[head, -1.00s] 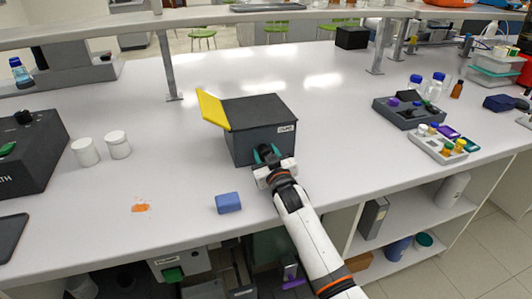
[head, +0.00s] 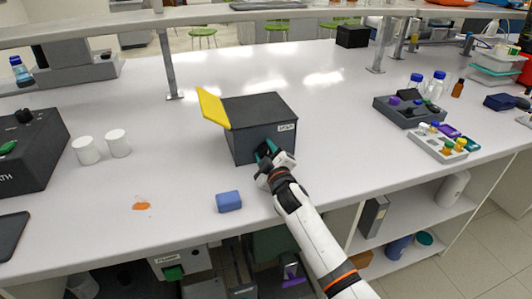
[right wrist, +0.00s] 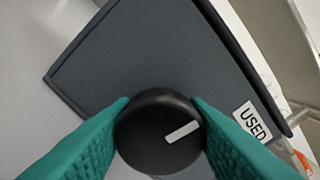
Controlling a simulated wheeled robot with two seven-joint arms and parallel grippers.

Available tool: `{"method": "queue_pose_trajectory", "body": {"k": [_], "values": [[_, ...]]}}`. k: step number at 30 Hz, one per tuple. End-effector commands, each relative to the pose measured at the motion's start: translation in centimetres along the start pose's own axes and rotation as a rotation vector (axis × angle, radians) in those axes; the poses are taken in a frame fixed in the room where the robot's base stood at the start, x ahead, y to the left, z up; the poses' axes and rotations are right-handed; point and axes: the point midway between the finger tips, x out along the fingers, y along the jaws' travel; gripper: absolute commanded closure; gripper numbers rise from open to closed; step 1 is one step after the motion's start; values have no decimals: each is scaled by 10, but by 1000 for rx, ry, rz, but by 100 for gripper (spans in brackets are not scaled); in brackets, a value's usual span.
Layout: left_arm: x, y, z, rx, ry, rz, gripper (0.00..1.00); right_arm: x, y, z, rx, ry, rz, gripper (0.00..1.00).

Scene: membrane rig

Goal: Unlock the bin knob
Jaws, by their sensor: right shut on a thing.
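The bin is a dark grey box (head: 262,110) with a flat lid, standing on the bench in the middle of the head view. A white "USED" label (right wrist: 252,121) is on its front face. The bin knob (right wrist: 160,131) is round and black with a white mark, which points up and to the right in the right wrist view. My right gripper (head: 265,152) is at the bin's front and shut on the knob, with one teal finger on each side. In the head view the knob is mostly hidden by the gripper. My left gripper is not in view.
A yellow flap (head: 213,107) stands at the bin's left side. A blue block (head: 229,202) and an orange spill (head: 141,206) lie in front, with two white cups (head: 87,150) to the left. A grey rack (head: 408,111) stands at the right.

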Motion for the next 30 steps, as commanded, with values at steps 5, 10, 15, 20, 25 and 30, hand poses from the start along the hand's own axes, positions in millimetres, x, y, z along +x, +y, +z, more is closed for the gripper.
{"method": "queue_pose_trajectory", "body": {"k": [5, 10, 15, 20, 25, 30], "values": [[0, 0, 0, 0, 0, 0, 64, 0, 1, -1, -15, 2, 2, 82], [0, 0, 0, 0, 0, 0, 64, 0, 1, -1, -16, 2, 2, 82], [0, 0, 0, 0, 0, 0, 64, 0, 2, -1, -15, 2, 2, 57], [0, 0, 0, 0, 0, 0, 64, 0, 1, -1, -15, 2, 2, 37], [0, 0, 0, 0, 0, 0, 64, 0, 1, 0, -15, 1, 1, 37], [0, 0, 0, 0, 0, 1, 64, -4, 0, 0, -15, 1, 0, 37]]}}
